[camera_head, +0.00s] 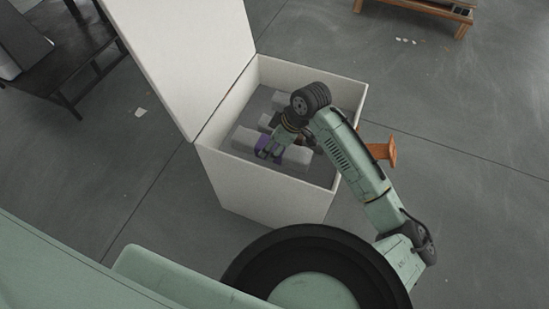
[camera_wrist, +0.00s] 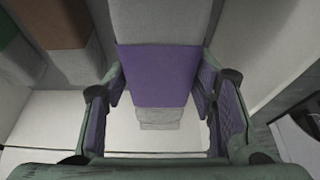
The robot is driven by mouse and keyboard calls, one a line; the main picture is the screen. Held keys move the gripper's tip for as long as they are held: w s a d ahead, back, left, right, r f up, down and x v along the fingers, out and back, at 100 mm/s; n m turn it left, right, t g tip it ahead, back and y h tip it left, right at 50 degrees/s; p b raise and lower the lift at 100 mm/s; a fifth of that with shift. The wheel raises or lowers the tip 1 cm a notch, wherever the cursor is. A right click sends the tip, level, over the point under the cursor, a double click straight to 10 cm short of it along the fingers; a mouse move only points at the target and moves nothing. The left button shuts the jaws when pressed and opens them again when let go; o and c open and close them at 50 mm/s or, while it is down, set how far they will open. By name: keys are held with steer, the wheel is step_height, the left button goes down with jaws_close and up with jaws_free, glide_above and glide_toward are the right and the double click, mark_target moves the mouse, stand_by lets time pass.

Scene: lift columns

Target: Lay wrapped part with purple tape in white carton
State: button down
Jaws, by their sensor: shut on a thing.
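The wrapped part with purple tape (camera_wrist: 158,75) is a pale grey block with a wide purple band, seen between my fingers in the wrist view. My gripper (camera_wrist: 160,110) is shut on it, one finger on each side of the band. Whether the held part touches the carton's floor cannot be told. The arm hides part of the carton's inside.
Other pale grey wrapped blocks lie in the carton; the wrist view shows a brown band (camera_wrist: 62,22) and a green band (camera_wrist: 15,55) at left. The carton's raised lid (camera_head: 185,55) stands at its left. An orange object (camera_head: 382,151) shows behind my arm. A dark table (camera_head: 75,60) stands far left.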

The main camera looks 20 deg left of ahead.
mark_target(288, 149)
steer(key=shift+f, duration=3.35)
steer(key=shift+f, duration=0.15)
steer(key=c, duration=0.7)
jaws_free()
steer(key=v, duration=1.2)
steer(key=shift+w, duration=0.1)
